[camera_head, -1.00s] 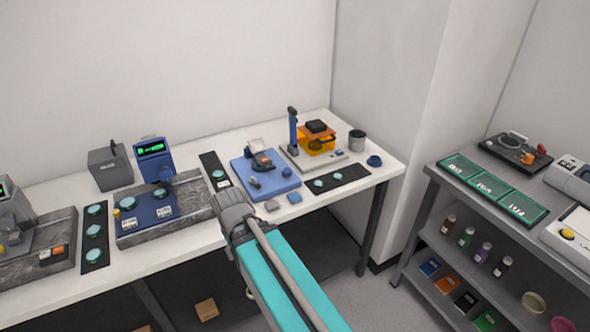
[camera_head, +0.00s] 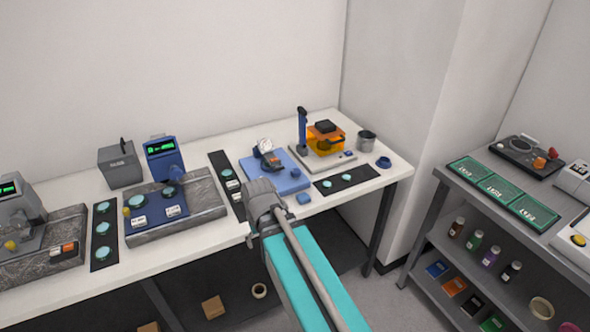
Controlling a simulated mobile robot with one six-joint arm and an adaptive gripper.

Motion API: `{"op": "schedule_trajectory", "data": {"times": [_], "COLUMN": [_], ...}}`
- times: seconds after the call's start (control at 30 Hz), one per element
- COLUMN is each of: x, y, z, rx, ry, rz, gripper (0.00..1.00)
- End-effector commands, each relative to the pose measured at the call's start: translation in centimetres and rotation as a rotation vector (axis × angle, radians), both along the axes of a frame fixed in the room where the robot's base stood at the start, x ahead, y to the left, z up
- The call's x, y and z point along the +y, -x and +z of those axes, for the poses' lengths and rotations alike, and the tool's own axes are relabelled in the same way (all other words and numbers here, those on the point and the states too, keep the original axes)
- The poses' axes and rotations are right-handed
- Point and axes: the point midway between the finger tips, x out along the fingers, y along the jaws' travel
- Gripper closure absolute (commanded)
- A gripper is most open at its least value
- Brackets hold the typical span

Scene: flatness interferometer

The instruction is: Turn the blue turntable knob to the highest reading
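A blue instrument head with a lit green display (camera_head: 161,148) stands at the back of a granite base (camera_head: 203,193); its digits are too small to read. A blue plate (camera_head: 157,212) on this base carries teal discs and white labels. A small yellow knob (camera_head: 127,212) sits at the plate's left edge. I cannot tell which part is the blue turntable knob. The grey end of my arm (camera_head: 262,197) is over the front of the bench, right of the granite base and apart from it. My gripper's fingers are hidden or too unclear to see.
A similar grey instrument (camera_head: 22,205) stands at the left. A black strip with teal discs (camera_head: 103,238) lies left of the granite base. A grey shelf stands at the right.

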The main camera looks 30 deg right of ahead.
Motion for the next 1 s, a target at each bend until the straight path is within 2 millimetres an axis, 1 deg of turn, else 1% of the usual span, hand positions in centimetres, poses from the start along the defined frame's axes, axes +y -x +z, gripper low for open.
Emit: {"op": "schedule_trajectory", "data": {"times": [0.03, 0.17, 0.27, 0.3, 0.37, 0.4, 0.47, 0.5, 0.57, 0.6, 0.7, 0.8, 0.9, 1.0], "x": [-1.0, -3.2, -5.5, -6.6, -8.4, -9.8, -11.8, -13.2, -15.3, -16.6, -19.6, -21.9, -23.3, -24.0], "y": [-1.1, -3.9, -6.7, -7.8, -9.6, -10.7, -12.4, -13.4, -14.8, -15.6, -17.2, -18.3, -18.9, -19.1], "z": [0.9, 2.6, 4.3, 5.0, 6.2, 6.9, 8.1, 8.8, 9.9, 10.5, 11.9, 12.8, 13.3, 13.5], "rx": [-0.009, -0.046, -0.087, -0.106, -0.136, -0.158, -0.192, -0.213, -0.245, -0.264, -0.308, -0.341, -0.362, -0.372], "ry": [-0.006, -0.029, -0.048, -0.054, -0.063, -0.066, -0.071, -0.072, -0.072, -0.07, -0.062, -0.055, -0.048, -0.045], "rz": [0.0, 0.033, 0.066, 0.081, 0.105, 0.121, 0.143, 0.159, 0.18, 0.193, 0.222, 0.243, 0.257, 0.264], "gripper": [0.13, 0.13, 0.13, 0.13, 0.13, 0.13, 0.13, 0.13, 0.13, 0.13, 0.13, 0.13, 0.13, 0.13]}}
